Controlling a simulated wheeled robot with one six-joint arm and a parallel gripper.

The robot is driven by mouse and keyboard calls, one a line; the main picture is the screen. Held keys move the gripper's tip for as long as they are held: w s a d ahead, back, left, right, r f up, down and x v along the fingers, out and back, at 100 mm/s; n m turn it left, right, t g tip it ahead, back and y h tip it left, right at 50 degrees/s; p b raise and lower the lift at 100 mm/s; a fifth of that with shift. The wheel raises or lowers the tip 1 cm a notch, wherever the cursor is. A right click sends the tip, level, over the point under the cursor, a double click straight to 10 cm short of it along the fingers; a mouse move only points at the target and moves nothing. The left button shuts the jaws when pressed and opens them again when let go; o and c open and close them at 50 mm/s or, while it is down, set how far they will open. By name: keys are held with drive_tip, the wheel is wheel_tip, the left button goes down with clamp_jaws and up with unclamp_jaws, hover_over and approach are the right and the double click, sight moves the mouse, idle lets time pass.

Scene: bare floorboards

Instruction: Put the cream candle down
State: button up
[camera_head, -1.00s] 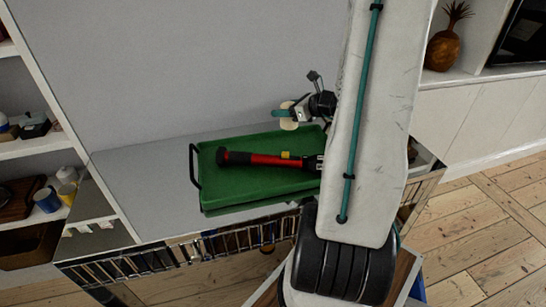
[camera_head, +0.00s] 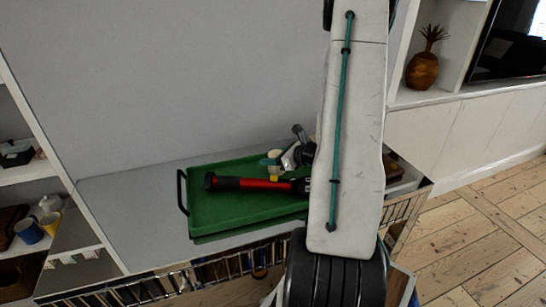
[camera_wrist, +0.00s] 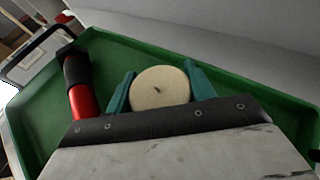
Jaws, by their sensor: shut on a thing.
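The cream candle (camera_wrist: 160,88) is round with a dark wick and sits between the two teal fingers of my gripper (camera_wrist: 158,90) in the wrist view. In the head view my gripper (camera_head: 273,163) is low over the back part of the green tray (camera_head: 215,212), and a little of the candle (camera_head: 274,155) shows beside the fingers. My gripper is shut on the candle. Whether the candle's base touches the tray is hidden. My arm covers the tray's right end in the head view.
A red and black flashlight-like tool (camera_head: 255,184) lies across the tray, left of the candle in the wrist view (camera_wrist: 80,90). The tray stands on a grey surface (camera_head: 130,200) against a wall. Shelves (camera_head: 20,175) stand at the left. The tray's front left is clear.

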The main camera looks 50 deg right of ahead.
drive_tip(key=shift+f, duration=0.15)
drive_tip(key=o, duration=1.1)
drive_tip(key=shift+c, duration=0.2)
